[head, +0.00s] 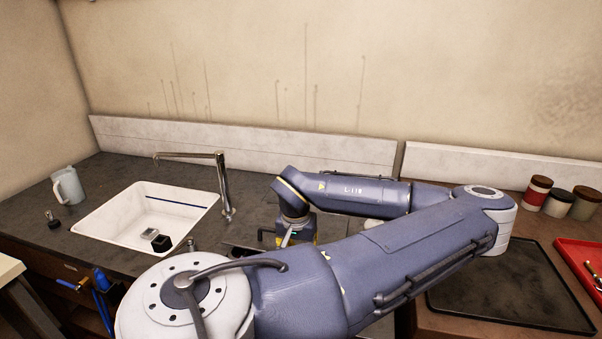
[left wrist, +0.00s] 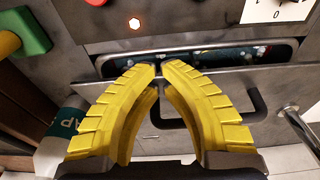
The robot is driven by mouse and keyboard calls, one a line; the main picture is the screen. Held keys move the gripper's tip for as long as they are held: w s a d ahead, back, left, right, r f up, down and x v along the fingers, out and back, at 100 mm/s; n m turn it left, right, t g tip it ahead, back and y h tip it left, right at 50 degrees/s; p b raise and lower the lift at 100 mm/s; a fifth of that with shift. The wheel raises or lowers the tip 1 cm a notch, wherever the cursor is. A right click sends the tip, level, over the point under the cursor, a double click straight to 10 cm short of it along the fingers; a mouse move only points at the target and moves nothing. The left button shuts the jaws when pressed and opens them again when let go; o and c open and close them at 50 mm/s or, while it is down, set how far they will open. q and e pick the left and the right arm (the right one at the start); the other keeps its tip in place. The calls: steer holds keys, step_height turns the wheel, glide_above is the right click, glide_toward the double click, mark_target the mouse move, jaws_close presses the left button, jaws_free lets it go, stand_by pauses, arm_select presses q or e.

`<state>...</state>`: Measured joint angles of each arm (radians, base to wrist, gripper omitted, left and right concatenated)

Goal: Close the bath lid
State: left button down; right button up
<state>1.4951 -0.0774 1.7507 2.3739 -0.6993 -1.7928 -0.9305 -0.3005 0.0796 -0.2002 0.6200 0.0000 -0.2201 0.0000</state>
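The bath shows in the left wrist view as a grey metal panel with a lit orange button and a long slot-like opening (left wrist: 235,60). Dark, bluish contents show inside. The metal lid (left wrist: 285,88) lies below this opening and carries a black U-shaped handle (left wrist: 262,105). The opening is uncovered. My left gripper (left wrist: 160,67) has yellow fingers whose tips come almost together over the lid's edge. Part of the handle shows between the fingers, and I see nothing clearly gripped. In the head view my left gripper (head: 302,237) is mostly hidden by my arm, beside the sink. My right gripper is not in view.
A jug (head: 68,187) stands further left. A dark mat (head: 510,290), jars (head: 558,203) and a red tray (head: 580,262) are at right.

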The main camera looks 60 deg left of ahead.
arm_select(q)
steer(key=shift+s+d+f, duration=0.1)
steer(key=shift+f, duration=0.95)
steer(key=shift+s+d+f, duration=0.1)
steer(key=shift+f, duration=0.9)
steer(key=shift+r, duration=0.1)
